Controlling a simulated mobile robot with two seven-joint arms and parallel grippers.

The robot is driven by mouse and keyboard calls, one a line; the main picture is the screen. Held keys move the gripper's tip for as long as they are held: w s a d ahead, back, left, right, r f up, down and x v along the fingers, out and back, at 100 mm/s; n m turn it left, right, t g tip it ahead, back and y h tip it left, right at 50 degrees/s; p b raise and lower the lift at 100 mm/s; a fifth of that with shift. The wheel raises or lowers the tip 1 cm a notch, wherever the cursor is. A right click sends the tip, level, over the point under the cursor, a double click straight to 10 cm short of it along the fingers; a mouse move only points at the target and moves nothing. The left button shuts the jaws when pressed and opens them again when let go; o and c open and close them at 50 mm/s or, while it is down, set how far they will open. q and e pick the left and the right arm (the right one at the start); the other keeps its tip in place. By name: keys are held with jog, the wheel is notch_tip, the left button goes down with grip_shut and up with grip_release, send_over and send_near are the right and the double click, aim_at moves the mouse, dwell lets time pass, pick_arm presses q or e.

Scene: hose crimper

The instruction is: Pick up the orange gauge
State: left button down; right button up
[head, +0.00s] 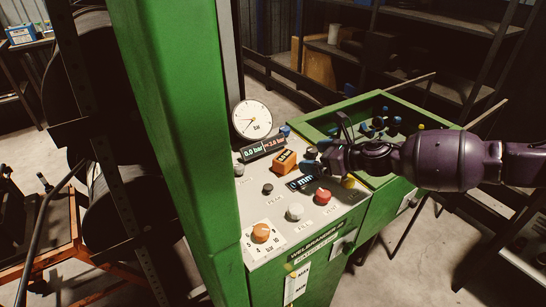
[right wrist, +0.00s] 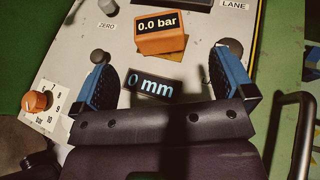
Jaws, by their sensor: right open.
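The orange gauge (head: 284,161), a small box with a dark display, sits on the light top of the green crimper's control panel. In the right wrist view the gauge (right wrist: 160,38) reads "0.0 bar" and lies just beyond the fingertips, near the middle between them. My right gripper (head: 311,160) comes in from the right, low over the panel, beside the gauge. Its blue-padded fingers (right wrist: 162,62) are apart with nothing held between them. A "0 mm" display (right wrist: 152,88) shows on the panel between the fingers. My left gripper is not in view.
A round dial (head: 252,119) and a bar display (head: 263,148) stand behind the gauge. A green post (head: 175,130) stands at the left. A green tray (head: 437,127) with blue parts lies behind my arm.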

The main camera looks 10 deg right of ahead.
aim_at(291, 158)
jog(key=x, duration=0.5)
jog(key=shift+w+a+f, duration=0.2)
jog(key=shift+a, duration=0.05)
jog(key=shift+f+b+x, duration=0.1)
jog(key=shift+b+x, duration=0.15)
jog(key=shift+x, duration=1.05)
jog(key=shift+f+b+x, duration=0.15)
jog(key=shift+b+x, duration=0.05)
jog(key=shift+x, duration=1.1)
jog(key=shift+s, duration=0.25)
jog(key=shift+c, duration=0.2)
jog(key=shift+r, duration=0.1)
jog(key=c, duration=1.2)
